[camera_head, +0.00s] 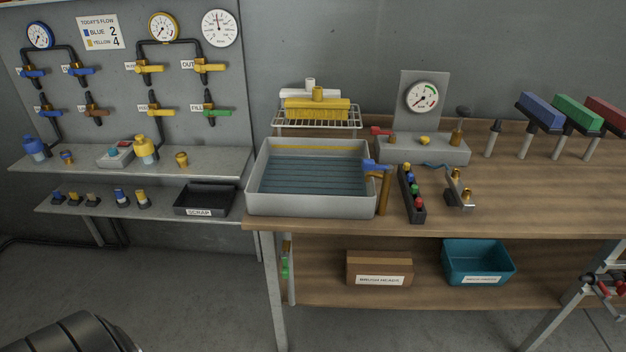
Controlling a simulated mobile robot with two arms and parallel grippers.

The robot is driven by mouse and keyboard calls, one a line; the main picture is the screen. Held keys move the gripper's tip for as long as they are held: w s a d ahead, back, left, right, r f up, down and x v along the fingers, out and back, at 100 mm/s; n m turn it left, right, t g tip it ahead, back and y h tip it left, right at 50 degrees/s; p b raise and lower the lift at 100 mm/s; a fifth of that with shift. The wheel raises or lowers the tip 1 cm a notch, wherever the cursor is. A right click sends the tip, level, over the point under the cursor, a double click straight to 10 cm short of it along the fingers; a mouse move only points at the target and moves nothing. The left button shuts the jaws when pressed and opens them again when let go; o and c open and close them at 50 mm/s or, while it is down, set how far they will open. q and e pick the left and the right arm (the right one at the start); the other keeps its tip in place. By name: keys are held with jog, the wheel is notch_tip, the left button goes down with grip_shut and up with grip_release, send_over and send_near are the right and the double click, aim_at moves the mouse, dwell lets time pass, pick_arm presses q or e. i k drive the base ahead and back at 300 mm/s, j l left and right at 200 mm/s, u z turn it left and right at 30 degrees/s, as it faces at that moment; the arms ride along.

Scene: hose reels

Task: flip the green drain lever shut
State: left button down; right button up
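A small green piece (285,269), which looks like the drain lever, sits beside a thin upright pipe (291,288) under the front left part of the workbench. It is too small to tell which way it is turned. Above it stands a grey basin (310,205) with bluish water and a yellow line on its back wall. Another green-handled valve (216,112), by a FILL label, is on the wall panel at the left.
A blue-handled tap (376,165) stands at the basin's right edge. The bench's front left leg (277,300) is close to the green piece. A cardboard box (379,268) and a teal bin (477,262) sit on the lower shelf. The floor in front is clear.

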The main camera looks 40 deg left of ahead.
aim_at(284, 254)
jog(key=u, duration=1.3)
